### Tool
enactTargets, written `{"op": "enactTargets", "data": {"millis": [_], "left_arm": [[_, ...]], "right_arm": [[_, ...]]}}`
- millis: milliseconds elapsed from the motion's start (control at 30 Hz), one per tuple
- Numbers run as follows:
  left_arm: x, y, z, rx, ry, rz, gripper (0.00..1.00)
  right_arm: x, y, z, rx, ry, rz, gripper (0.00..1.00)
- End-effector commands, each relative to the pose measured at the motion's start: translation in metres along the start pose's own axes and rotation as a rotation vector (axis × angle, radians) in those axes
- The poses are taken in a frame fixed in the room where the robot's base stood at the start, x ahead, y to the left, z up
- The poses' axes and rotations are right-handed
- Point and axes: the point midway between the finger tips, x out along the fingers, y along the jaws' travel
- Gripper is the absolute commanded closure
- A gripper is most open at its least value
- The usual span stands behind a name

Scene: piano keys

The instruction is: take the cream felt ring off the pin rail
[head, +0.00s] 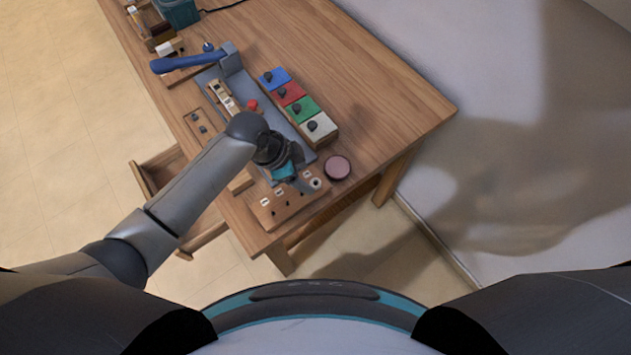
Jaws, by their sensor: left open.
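The pin rail (291,208) is a wooden board near the table's front corner. A cream ring (315,183) sits at its right end; it looks like the felt ring. Smaller pale pieces (265,202) and dark pins or holes also show on the rail. My left gripper (301,185) is open, low over the rail, with its fingers just left of the cream ring. I cannot tell whether they touch it. The wrist and hand hide part of the rail's back edge. My right gripper is out of view.
Beside the rail is a round pink-topped tin (337,167). Behind stand blue, red, green and white blocks (319,127) with dark knobs. A blue-handled tool (190,62) lies farther back. An open drawer (160,166) juts out at left. The table's right side (390,100) is clear.

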Motion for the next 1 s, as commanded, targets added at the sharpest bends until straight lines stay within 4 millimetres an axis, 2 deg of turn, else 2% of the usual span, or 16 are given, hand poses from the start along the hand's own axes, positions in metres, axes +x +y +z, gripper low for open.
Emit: {"op": "enactTargets", "data": {"millis": [100,233,567,1000], "left_arm": [[0.019,0.004,-0.002,-0.001,0.000,0.004,0.33],[0.033,0.003,-0.001,-0.001,0.000,0.002,0.33],[0.037,0.002,-0.001,0.000,-0.001,0.000,0.33],[0.037,0.002,-0.001,0.000,-0.001,0.000,0.81]], "right_arm": [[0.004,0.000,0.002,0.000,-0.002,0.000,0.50],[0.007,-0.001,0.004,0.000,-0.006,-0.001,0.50],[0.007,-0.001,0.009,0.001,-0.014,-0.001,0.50],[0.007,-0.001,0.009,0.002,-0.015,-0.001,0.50]]}}
